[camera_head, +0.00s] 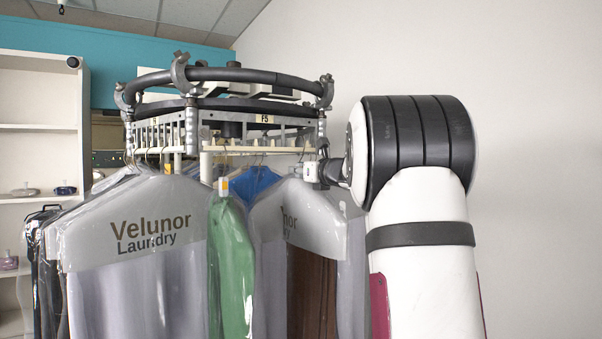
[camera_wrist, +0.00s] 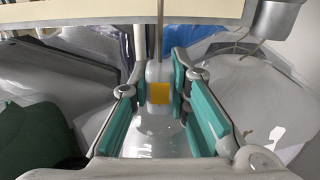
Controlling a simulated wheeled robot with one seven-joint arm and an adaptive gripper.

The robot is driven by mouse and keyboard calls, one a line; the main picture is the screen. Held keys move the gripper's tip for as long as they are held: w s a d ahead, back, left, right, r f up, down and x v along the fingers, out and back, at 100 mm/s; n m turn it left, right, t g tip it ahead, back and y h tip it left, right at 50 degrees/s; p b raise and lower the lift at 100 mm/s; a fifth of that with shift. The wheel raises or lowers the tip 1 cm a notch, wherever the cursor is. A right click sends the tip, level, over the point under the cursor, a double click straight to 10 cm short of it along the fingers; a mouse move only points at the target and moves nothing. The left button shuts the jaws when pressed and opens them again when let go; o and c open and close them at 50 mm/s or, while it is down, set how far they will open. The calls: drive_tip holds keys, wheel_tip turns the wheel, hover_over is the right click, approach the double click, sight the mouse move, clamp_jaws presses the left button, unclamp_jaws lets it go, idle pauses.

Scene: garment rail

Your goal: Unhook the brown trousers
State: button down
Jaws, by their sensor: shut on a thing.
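The brown trousers (camera_head: 312,295) hang on the rail inside a clear plastic cover with a grey-white printed top, to the right of a green garment. My gripper (camera_wrist: 159,82) is at the top right of this cover, just below the rail. In the wrist view its teal pads are shut on the pale hanger neck (camera_wrist: 158,103), which carries a yellow tag. A thin metal hook (camera_wrist: 159,38) rises from the neck to a cream bar (camera_wrist: 110,16). Where the hook meets the bar is hidden. The brown cloth does not show in the wrist view.
The round garment rail (camera_head: 250,76) carries several covered garments close together. The green garment (camera_head: 231,265) and a large Velunor Laundry cover (camera_head: 140,225) hang to the left. Shelves (camera_head: 30,128) stand at the far left. A bare wall is at the right.

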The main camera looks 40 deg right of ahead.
drive_tip(key=shift+r, duration=0.2)
drive_tip(key=shift+p+v, duration=0.35)
drive_tip(key=shift+v, duration=3.15)
drive_tip(key=shift+s, duration=0.15)
drive_tip(key=shift+p+v, duration=0.35)
drive_tip(key=shift+v, duration=1.3)
drive_tip(key=p+v, duration=0.4)
drive_tip(key=v, duration=3.4)
drive_tip(key=shift+s+a+p, duration=0.15)
drive_tip(key=shift+a+p, duration=0.1)
drive_tip(key=shift+p, duration=0.05)
